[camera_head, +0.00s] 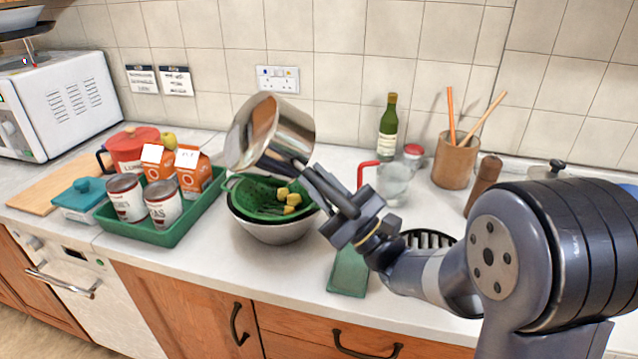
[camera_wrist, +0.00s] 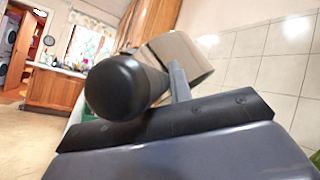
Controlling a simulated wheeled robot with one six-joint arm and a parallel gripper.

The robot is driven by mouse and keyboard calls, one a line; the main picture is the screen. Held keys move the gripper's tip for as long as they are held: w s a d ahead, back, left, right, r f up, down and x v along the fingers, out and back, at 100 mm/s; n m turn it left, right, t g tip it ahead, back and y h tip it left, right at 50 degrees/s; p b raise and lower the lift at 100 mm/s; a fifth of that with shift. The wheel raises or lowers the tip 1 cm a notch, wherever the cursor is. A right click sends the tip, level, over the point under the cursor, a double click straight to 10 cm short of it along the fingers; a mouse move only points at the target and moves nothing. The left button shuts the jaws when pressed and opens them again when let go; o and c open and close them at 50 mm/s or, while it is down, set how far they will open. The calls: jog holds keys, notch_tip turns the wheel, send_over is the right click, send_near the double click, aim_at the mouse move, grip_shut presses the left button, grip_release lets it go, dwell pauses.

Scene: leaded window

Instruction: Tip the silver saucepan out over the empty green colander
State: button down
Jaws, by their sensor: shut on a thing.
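The silver saucepan (camera_head: 285,137) is tilted steeply above the green colander (camera_head: 258,193), its mouth facing down and left. My gripper (camera_head: 318,185) is shut on the saucepan's dark handle, whose rounded black end (camera_wrist: 126,87) fills the middle of the wrist view. The saucepan's metal side (camera_wrist: 182,55) shows behind it. Several yellow chunks (camera_head: 289,198) lie in the right part of the colander. The inside of the saucepan is only partly visible, so I cannot tell whether anything is left in it.
A green tray (camera_head: 165,237) with cans and orange cartons stands left of the bowl. A glass jug (camera_head: 394,184), a green bottle (camera_head: 388,128) and a utensil pot (camera_head: 455,160) stand to the right. A green block-like item (camera_head: 348,272) lies near the front edge.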

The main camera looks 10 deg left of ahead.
jog(key=shift+r+p, duration=0.8)
jog(key=shift+r, duration=1.05)
